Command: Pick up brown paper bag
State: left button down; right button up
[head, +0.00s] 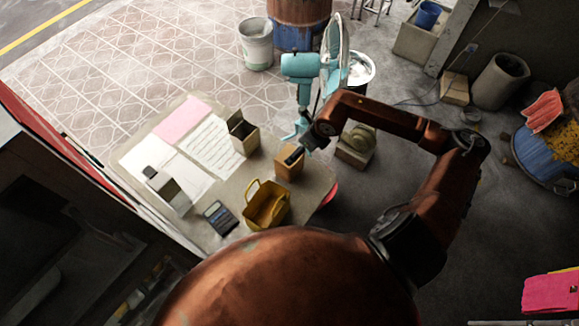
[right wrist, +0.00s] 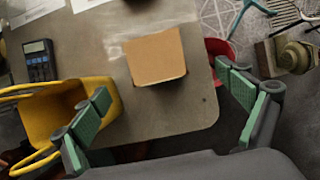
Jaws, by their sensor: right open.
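The brown paper bag (head: 289,165) stands on the table, near its right edge in the head view. In the right wrist view the brown bag (right wrist: 155,57) shows as a plain tan shape, ahead of my right gripper (right wrist: 165,108). That gripper is open, its green-padded fingers wide apart, with nothing between them. The bag lies beyond the fingertips, between their lines. In the head view my right arm reaches in from the right, its wrist just above and right of the bag; the fingers are hard to make out there. My left gripper is not in view.
A yellow basket (head: 267,204) stands close to the bag; in the right wrist view my left-hand finger overlaps it. A calculator (head: 220,217), papers (head: 209,149) and two open boxes share the table. A teal fan (head: 335,62) stands beyond the table.

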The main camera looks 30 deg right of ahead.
jog(key=x, duration=0.7)
jog(key=shift+w+a+f+p, duration=0.1)
jog(key=shift+w+a+p, duration=0.2)
jog(key=shift+a, duration=0.1)
jog(key=shift+s, duration=0.1)
jog(key=shift+c, duration=0.2)
jog(key=c, duration=1.5)
